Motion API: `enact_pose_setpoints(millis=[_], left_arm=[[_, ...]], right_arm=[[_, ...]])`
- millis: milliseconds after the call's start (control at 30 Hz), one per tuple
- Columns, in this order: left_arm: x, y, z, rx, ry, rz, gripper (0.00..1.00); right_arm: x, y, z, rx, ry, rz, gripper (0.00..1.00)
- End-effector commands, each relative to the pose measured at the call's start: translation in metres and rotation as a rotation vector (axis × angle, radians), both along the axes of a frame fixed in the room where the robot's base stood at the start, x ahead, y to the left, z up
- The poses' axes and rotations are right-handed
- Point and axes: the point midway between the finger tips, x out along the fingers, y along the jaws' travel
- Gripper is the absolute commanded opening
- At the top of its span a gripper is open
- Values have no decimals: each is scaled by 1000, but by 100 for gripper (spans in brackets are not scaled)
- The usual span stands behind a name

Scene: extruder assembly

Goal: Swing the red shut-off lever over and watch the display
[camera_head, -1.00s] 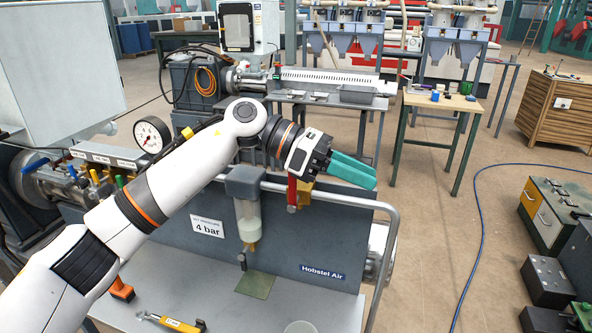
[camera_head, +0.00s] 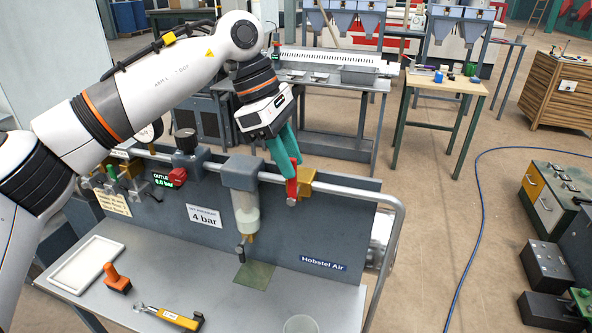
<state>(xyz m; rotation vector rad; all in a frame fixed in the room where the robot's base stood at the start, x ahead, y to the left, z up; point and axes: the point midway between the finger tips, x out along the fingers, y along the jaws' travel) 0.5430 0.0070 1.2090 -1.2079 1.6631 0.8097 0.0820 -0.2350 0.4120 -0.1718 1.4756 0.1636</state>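The red shut-off lever (camera_head: 292,190) is by the brass valve (camera_head: 306,182) on the pipe along the top of the grey panel. My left gripper (camera_head: 293,168) points down at the lever. Its two teal fingers lie close together and look shut, with the tips at or just in front of the lever's upper part; contact is unclear. The green outlet display (camera_head: 163,181) reads about 0.0 bar on the panel's left. The 4 bar sign (camera_head: 204,216) is to its right. My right gripper is out of view.
A filter bowl (camera_head: 246,208) hangs left of the lever. A dark knob (camera_head: 186,140) and a red part (camera_head: 178,177) sit further left. On the bench are a white tray (camera_head: 62,283), an orange-handled tool (camera_head: 117,280), a yellow tool (camera_head: 170,316) and a clear cup (camera_head: 300,325).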

Motion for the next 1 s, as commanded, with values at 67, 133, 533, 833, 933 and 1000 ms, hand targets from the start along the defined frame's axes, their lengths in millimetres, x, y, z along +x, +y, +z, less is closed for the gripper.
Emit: enact_pose_setpoints(millis=[67,133,533,833,933,1000], left_arm=[[-2,-4,-12,1,2,-1,31],[-3,-8,-19,0,1,-1,31],[-4,-13,-33,-1,-1,0,31],[-4,-13,-33,-2,0,0,0],[-4,-13,-33,-2,0,0,0],[-4,-13,-33,-2,0,0,0]], right_arm=[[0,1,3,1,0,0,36],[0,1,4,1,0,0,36],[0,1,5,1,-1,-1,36],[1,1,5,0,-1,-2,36],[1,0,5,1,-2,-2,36],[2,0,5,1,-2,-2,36]])
